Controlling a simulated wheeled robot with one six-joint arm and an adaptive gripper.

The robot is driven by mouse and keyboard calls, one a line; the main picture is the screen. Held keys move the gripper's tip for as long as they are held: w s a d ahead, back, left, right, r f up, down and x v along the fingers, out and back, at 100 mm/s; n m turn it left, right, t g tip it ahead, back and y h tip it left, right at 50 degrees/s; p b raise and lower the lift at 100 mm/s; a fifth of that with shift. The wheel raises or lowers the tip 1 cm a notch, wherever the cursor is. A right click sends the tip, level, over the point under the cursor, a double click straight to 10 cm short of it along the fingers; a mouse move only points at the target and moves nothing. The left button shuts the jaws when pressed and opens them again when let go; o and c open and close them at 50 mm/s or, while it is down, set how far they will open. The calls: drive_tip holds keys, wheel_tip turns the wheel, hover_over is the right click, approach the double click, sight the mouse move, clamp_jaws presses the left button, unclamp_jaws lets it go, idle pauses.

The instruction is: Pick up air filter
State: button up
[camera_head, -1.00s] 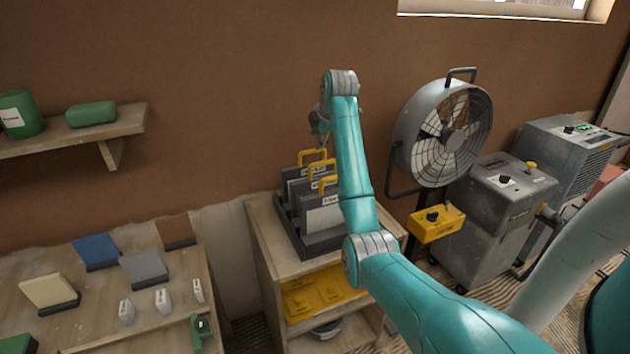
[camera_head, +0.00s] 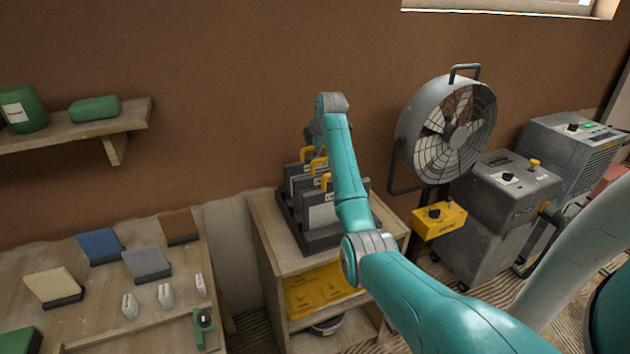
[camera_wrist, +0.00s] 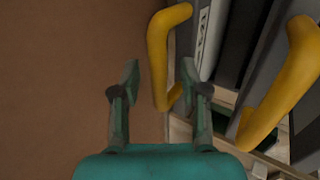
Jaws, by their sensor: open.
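Several grey air filters with yellow handles stand upright in a dark rack; one filter (camera_head: 322,215) shows its pale label in the head view. In the wrist view a yellow handle (camera_wrist: 157,50) lies between my gripper's (camera_wrist: 159,80) two spread fingers, closer to the right one. The gripper is open and not closed on the handle. A second handle (camera_wrist: 283,95) is at the right, beside the grey filter panels. In the head view my gripper is mostly hidden behind my arm, above the rear of the rack. I cannot tell the finger depth relative to the handle.
The rack (camera_head: 328,240) stands on a wooden cabinet (camera_head: 262,225) against the brown wall. A fan (camera_head: 445,135) and grey machines (camera_head: 500,195) stand close on the right. A workbench (camera_head: 100,310) with coloured blocks is at the left, below a shelf (camera_head: 75,135).

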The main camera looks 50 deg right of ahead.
clamp_jaws()
drive_tip(key=shift+r, duration=0.1)
wheel_tip(320, 180, up, 28)
idle(0.7)
